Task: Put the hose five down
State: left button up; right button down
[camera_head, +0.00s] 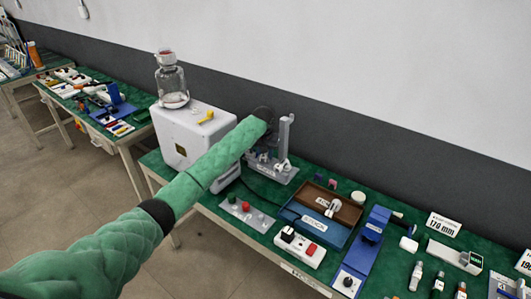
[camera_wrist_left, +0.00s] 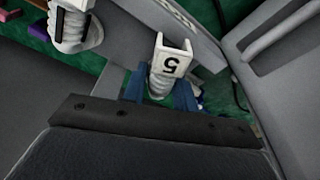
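Hose five (camera_wrist_left: 166,66) is a white corrugated hose end with a square cap marked with a black 5. In the left wrist view it sits between the two blue fingertips of my left gripper (camera_wrist_left: 160,92), which look closed on its ribbed part. In the head view my green-sleeved left arm reaches to a grey rack (camera_head: 272,172) on the green bench, and its sleeve and dark wrist hide most of the gripper. Another white ribbed hose end (camera_wrist_left: 72,28) stands at upper left in the wrist view. My right gripper is not in view.
A white canister box (camera_head: 186,135) stands left of the rack with a glass jar (camera_head: 172,85) on it. A control plate (camera_head: 247,214), a blue tray (camera_head: 318,225), a brown tray (camera_head: 345,210) and a switch box (camera_head: 300,248) crowd the bench in front and right.

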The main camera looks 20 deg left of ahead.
pick_arm(q)
jog(key=o, duration=0.4)
jog(key=shift+o, duration=0.2)
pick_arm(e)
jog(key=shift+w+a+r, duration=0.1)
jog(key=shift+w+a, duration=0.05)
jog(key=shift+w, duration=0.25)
pick_arm(q)
jog(key=shift+r, duration=0.2)
jog(key=shift+r+b, duration=0.3)
jog(key=shift+b, duration=0.05)
jog(key=b+v, duration=0.3)
jog(key=v, duration=0.9)
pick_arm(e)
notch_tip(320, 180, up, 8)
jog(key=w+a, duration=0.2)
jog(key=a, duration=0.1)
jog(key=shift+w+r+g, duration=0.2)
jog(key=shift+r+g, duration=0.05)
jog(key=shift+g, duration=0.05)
pick_arm(q)
jog(key=shift+r, duration=0.1)
